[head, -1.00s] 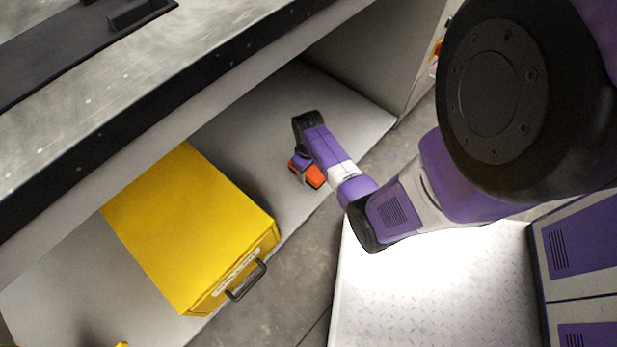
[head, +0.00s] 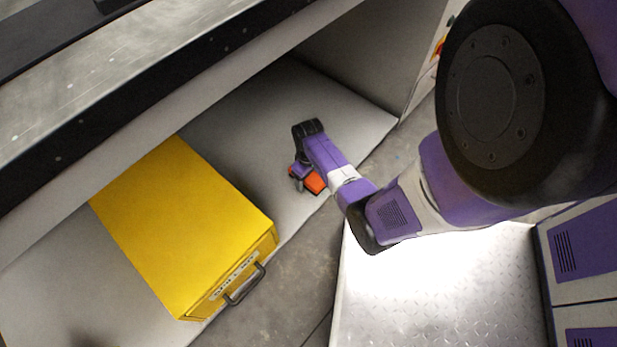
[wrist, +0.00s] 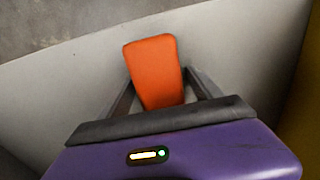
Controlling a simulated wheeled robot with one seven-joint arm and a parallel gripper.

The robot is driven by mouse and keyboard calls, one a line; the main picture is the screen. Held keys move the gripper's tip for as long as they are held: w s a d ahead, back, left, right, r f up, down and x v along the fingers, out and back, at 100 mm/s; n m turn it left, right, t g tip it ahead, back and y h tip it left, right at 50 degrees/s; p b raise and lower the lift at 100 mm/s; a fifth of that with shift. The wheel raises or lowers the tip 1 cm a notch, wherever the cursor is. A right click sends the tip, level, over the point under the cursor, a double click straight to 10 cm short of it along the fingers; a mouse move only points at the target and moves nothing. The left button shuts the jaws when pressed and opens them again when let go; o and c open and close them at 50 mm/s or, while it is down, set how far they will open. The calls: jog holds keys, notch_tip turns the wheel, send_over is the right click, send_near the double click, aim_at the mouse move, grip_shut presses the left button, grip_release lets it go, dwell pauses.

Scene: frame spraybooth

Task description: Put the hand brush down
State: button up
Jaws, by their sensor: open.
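The hand brush shows as an orange block (wrist: 155,72) in the wrist view, lying between the fingers of my gripper (wrist: 163,92). The fingers stand apart on either side of it, and its near end is hidden by the gripper body. In the head view the orange part of the brush (head: 315,183) shows low over the grey shelf, beside my gripper (head: 301,180), near the shelf's front edge. The bristles are hidden. I cannot tell for certain whether the brush rests fully on the shelf.
A yellow drawer box (head: 180,225) with a dark handle stands on the grey lower shelf (head: 255,130) left of my gripper. The worktop edge (head: 120,130) overhangs the shelf. A side panel (head: 375,50) closes its far end. Shelf behind the gripper is clear.

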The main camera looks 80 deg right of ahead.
notch_tip(320, 180, up, 12)
jog(key=p, duration=0.6)
jog(key=shift+r+p, duration=0.2)
jog(key=shift+p, duration=0.1)
